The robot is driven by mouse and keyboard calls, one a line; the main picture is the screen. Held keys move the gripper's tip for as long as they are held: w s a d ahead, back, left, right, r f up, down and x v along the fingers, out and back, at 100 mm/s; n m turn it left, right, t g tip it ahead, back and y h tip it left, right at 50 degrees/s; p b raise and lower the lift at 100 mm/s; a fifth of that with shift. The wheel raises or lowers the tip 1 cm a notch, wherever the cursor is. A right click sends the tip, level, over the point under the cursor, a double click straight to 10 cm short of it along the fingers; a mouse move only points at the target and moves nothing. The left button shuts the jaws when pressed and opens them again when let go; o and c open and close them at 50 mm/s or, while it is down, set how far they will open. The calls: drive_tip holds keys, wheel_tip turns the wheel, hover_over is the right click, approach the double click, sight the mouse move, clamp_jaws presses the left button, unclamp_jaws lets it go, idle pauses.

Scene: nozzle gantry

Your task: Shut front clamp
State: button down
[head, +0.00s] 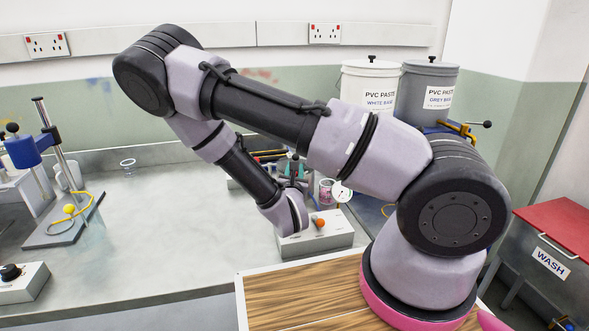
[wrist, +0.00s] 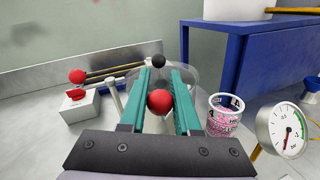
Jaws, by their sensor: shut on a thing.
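My gripper (wrist: 160,98) has its two teal fingers on either side of a red ball knob (wrist: 160,103) and is shut on it. I take this knob for the front clamp's handle; its lever is hidden below the fingers and the dark gripper body. A black ball (wrist: 158,61) shows just beyond the fingertips, with a clear round rim around that area. In the head view my gripper (head: 293,170) is small and partly hidden behind my wrist, so the clamp itself does not show clearly.
Left in the wrist view, another red knob (wrist: 77,76) stands above a white block (wrist: 78,105). A blue stand (wrist: 265,55) rises behind. The bench at left (head: 150,215) has free room.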

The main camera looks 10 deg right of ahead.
drive_tip(key=shift+s+n+t+y, duration=0.15)
drive_tip(key=shift+n+y, duration=0.45)
drive_tip(key=shift+y, duration=0.25)
drive_tip(key=shift+s+n+t+y, duration=0.15)
drive_tip(key=shift+n+y, duration=0.45)
drive_tip(key=shift+y, duration=0.25)
drive_tip(key=shift+n+y, duration=0.3)
drive_tip(key=shift+y, duration=0.3)
drive_tip(key=c, duration=0.6)
unclamp_jaws()
drive_tip(key=shift+c, duration=0.2)
